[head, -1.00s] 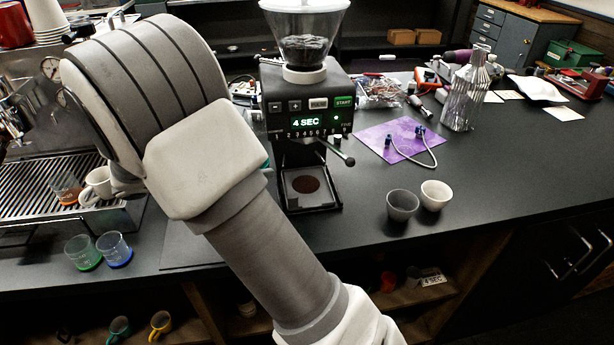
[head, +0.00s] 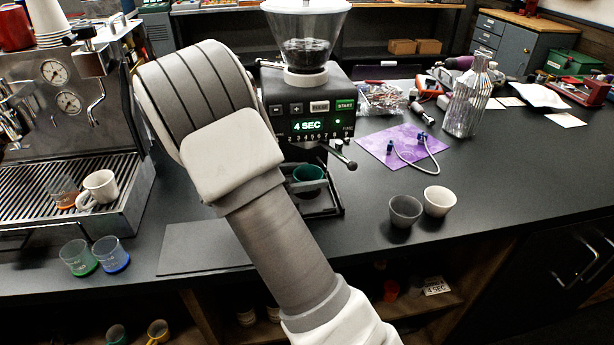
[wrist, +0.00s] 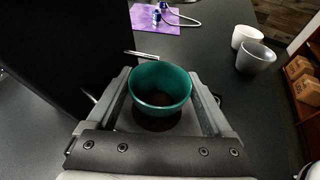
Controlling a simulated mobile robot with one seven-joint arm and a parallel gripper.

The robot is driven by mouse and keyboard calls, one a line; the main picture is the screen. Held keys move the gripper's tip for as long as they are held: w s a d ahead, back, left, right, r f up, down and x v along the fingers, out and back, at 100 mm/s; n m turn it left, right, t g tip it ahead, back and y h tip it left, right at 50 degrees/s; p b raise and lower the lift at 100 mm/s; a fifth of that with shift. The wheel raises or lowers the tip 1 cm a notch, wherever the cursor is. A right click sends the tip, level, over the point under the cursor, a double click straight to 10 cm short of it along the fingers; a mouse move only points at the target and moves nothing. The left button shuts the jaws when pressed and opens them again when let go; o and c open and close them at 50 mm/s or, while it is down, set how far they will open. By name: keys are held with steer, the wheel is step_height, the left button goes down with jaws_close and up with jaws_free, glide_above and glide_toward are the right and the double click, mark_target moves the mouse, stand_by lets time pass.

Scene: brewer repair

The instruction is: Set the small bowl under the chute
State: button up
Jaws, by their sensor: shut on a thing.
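The small bowl is green (head: 308,177) and shows in the head view below the head of the black grinder (head: 312,122). It sits above the grinder's tray (head: 325,208); whether it touches the tray I cannot tell. In the wrist view the green bowl (wrist: 160,88) is upright and looks empty. My gripper (wrist: 162,98) is shut on it, with one finger on each side. The chute itself is hard to make out.
A grey cup (head: 405,210) and a white cup (head: 439,201) stand right of the grinder. A purple mat (head: 376,147) with a bent tube lies behind them. An espresso machine (head: 70,110) and two glasses stand at left. A lever (head: 343,158) sticks out from the grinder.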

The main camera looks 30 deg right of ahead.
steer(key=o, duration=1.2)
